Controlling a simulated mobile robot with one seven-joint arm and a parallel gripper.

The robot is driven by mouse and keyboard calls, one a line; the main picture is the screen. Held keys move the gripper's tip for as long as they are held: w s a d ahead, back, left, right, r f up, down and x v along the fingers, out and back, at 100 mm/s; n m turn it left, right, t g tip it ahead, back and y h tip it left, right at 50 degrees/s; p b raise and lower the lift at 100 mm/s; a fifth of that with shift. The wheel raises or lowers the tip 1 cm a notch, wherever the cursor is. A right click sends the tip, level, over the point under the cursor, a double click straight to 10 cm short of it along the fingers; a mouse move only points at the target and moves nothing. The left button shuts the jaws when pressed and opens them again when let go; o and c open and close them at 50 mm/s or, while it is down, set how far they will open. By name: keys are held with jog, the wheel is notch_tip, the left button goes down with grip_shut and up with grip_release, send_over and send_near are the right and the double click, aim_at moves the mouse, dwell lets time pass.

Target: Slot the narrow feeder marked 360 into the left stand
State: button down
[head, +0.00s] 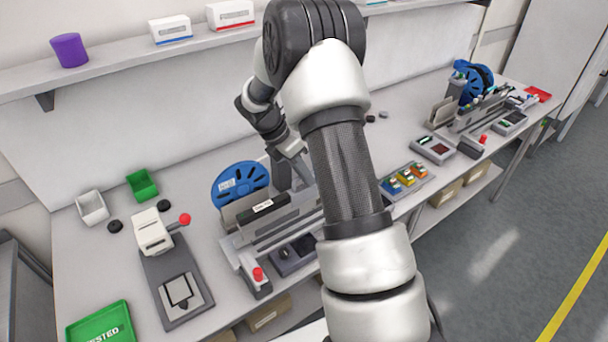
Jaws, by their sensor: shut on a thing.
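A narrow dark feeder (264,212) with a small white label on its side is at the left stand (242,264); the label is too small to read. A blue reel (240,182) shows behind its left end. My gripper (296,172) is at the feeder's right part, shut on it, with the fingertips partly hidden. The feeder lies along the stand's rails, but I cannot tell whether it is seated or held just above. My arm hides the stand's right end.
A second stand (470,118) with another blue reel (474,78) is at the far right. A lever press (154,234) with a red knob and a green tray (100,324) are at the left. Coloured parts sit in a grey tray (424,168). A shelf (110,68) runs along the wall.

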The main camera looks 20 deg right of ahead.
jog(key=c, duration=1.7)
grip_release()
jog(key=shift+r, duration=0.1)
jog(key=shift+c, duration=0.2)
jog(key=v, duration=1.7)
jog(key=s+a+r+m+t+y, duration=0.1)
jog(key=s+a+r+m+t, duration=0.1)
jog(key=s+r+m, duration=0.4)
jog(key=s+a+r+m+t+y, duration=0.1)
jog(key=s+a+m+t+y, duration=0.1)
jog(key=s+m, duration=0.5)
jog(key=s+a+r+m+t+y, duration=0.1)
jog(key=s+m, duration=0.6)
jog(key=s, duration=0.9)
jog(key=shift+a+m+t+y, duration=0.45)
jog(key=shift+a+t, duration=0.2)
jog(key=shift+t, duration=0.45)
